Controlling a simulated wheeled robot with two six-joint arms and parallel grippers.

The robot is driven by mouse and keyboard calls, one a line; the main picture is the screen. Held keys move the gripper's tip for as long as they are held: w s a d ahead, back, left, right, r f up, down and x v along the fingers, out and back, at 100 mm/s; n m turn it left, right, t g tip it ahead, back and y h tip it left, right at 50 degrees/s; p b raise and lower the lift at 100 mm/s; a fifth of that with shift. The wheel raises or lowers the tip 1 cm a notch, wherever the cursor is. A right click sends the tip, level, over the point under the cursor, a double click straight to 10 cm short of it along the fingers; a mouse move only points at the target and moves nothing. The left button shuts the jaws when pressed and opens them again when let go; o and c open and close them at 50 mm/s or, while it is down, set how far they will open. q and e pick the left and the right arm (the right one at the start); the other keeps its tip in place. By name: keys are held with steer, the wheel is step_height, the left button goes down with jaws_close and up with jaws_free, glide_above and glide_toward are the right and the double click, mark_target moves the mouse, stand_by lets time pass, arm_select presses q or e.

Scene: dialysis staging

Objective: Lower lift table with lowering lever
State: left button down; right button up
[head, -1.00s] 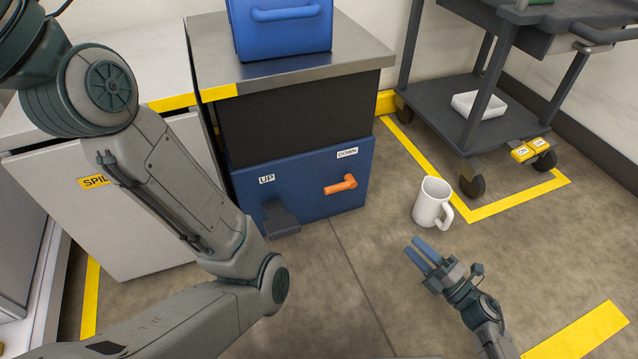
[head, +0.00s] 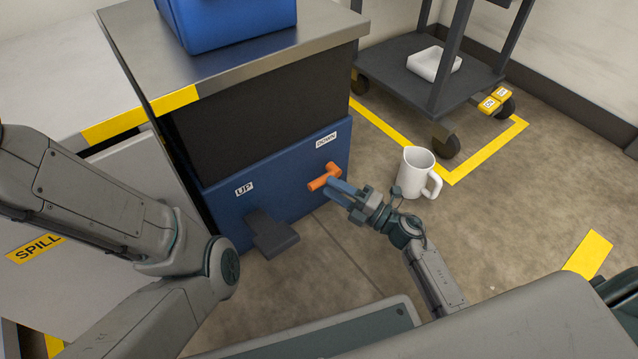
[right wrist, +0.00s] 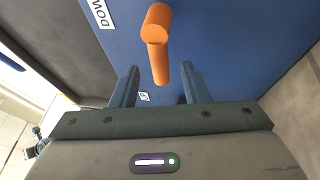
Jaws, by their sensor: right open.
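The lift table has a steel top (head: 225,62), a dark middle and a blue base (head: 285,190). An orange lowering lever (head: 323,178) sticks out of the base under the DOWN label (head: 326,140). A dark pedal (head: 270,236) is under the UP label (head: 244,189). My right gripper (head: 336,185) is at the lever from the front right. In the right wrist view, the orange lever (right wrist: 158,50) lies ahead of and between the open blue fingers (right wrist: 159,84), with gaps on both sides. My left arm crosses the left side; its gripper is out of view.
A blue case (head: 235,18) stands on the table top. A white mug (head: 418,172) stands on the floor close to my right gripper. A grey cart (head: 405,82) with a white tray (head: 434,64) is at the back right.

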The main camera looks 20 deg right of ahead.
mark_target(321, 181)
steer(key=shift+b+x, duration=0.55)
steer(key=shift+x, duration=1.65)
steer(key=shift+c, duration=0.3)
jaws_close()
